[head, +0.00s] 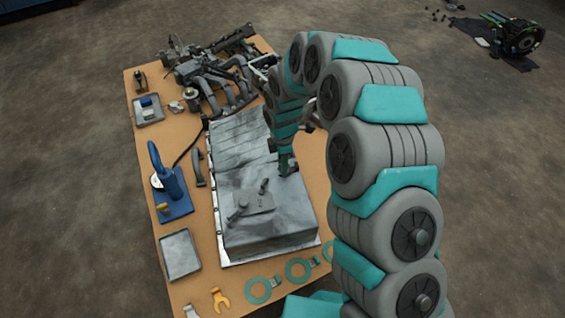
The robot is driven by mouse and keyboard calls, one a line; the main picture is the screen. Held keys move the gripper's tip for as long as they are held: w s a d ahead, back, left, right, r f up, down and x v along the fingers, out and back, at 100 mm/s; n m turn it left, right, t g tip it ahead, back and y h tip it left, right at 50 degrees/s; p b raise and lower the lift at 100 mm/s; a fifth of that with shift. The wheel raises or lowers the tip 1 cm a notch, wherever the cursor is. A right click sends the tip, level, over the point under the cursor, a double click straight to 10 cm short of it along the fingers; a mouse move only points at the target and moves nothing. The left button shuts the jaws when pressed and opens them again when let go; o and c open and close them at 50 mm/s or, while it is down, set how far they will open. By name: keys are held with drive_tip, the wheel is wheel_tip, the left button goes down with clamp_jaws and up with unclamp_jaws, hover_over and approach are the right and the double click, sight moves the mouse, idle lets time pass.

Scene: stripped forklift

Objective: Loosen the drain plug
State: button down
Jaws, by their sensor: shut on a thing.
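A large grey metal pan (268,222) lies on the tan workbench, with a flat bottom facing up. A raised square pad (256,203) on it bears small dark fittings, one upright near its far corner (263,187) and one at its left (238,212). I cannot tell which fitting, if any, is the drain plug. My gripper (286,165) points down over the right side of the pan, beyond and to the right of the pad. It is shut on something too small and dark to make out. Whether its tips touch the pan is unclear.
Engine parts (215,72) crowd the bench's far end. A blue stand tool (170,185), a small tray (148,110) and an empty tray (181,254) line the left side. Teal rings (259,290) and a yellow wrench (220,300) lie at the front. Loose parts (515,38) lie on the floor.

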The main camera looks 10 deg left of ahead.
drive_tip(key=c, duration=0.6)
unclamp_jaws()
drive_tip(key=shift+r+p, duration=0.75)
drive_tip(key=shift+r, duration=1.55)
drive_tip(key=o, duration=0.5)
drive_tip(key=shift+o, duration=0.2)
drive_tip(key=shift+r, duration=0.1)
